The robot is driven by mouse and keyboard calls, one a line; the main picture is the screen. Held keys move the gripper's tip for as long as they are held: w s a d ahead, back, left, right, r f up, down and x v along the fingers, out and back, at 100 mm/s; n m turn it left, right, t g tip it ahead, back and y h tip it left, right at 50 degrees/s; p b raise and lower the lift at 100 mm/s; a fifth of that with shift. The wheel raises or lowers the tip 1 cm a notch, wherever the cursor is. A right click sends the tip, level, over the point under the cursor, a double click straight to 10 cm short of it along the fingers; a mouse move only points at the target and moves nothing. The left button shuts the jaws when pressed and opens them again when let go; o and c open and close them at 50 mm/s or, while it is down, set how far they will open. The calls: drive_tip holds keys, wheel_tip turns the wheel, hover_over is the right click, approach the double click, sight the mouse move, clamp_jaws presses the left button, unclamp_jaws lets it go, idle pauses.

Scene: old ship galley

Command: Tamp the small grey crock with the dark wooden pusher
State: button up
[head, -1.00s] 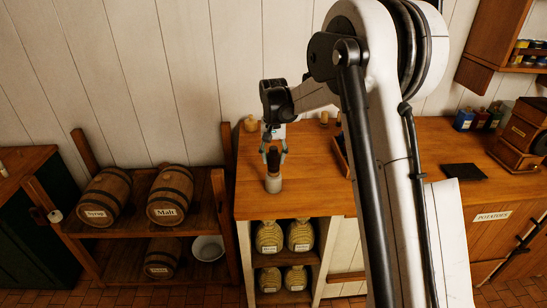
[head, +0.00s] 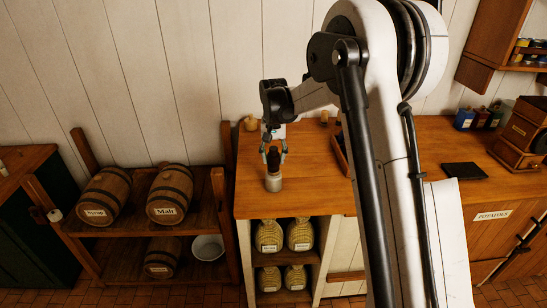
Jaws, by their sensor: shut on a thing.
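The small grey crock (head: 273,183) stands upright near the front left of the wooden counter (head: 310,192). The dark wooden pusher (head: 273,159) is upright directly above the crock, with its lower end at or inside the crock's mouth; I cannot tell how deep it sits. My gripper (head: 273,153) points down and is shut on the pusher, one finger on each side of it. The crock's inside is hidden.
Small pale wooden pieces (head: 251,123) stand at the back of the counter. A tray (head: 342,150) is partly hidden behind my arm. A dark flat slab (head: 464,171) lies to the right. Barrels (head: 169,190) sit on a lower rack at left.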

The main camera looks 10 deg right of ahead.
sight(274, 148)
drive_tip(key=shift+f+b, duration=0.3)
drive_tip(key=shift+f, duration=0.15)
idle(0.4)
drive_tip(key=shift+r, duration=0.1)
idle(0.3)
drive_tip(key=shift+r+p, duration=1.3)
drive_tip(key=shift+r, duration=2.15)
